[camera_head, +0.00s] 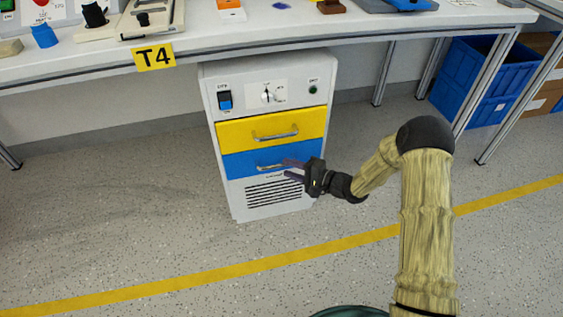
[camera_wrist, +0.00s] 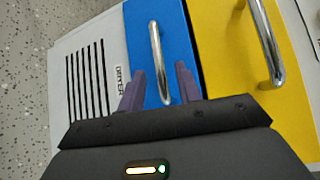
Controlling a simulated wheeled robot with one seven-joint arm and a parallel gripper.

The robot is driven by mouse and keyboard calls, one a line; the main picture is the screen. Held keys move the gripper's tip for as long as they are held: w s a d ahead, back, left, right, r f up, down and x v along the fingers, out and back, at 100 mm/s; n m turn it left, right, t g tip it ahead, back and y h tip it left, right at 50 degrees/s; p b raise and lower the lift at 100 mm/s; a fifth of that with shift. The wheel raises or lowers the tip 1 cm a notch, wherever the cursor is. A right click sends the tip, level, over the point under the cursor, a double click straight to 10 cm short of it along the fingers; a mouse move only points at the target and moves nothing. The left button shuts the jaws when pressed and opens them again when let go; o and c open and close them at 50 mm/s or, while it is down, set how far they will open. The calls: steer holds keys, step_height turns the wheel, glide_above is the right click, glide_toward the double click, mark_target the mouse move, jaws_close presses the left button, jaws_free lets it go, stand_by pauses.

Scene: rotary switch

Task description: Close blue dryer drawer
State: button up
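The dryer (camera_head: 265,135) is a white cabinet under the table. Its blue drawer (camera_head: 240,165) sits below the yellow drawer (camera_head: 245,132); the blue front looks about flush with the cabinet, and I cannot tell if it stands out a little. The blue drawer's silver handle (camera_head: 271,167) also shows in the wrist view (camera_wrist: 158,55). My gripper (camera_head: 290,169) is at the right part of the blue drawer. In the wrist view my gripper (camera_wrist: 160,85) is open, with its purple fingers on either side of the handle's near end. Contact with the handle is not clear.
The yellow drawer's handle (camera_wrist: 265,40) is close beside my gripper in the wrist view. A white table (camera_head: 290,32) with a T4 label (camera_head: 154,57) stands above the dryer. Blue crates (camera_head: 480,80) stand at the right. The floor in front is clear.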

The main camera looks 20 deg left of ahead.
steer(key=p+v, duration=0.5)
steer(key=v, duration=0.7)
steer(key=shift+d, duration=0.25)
steer(key=shift+s, duration=0.15)
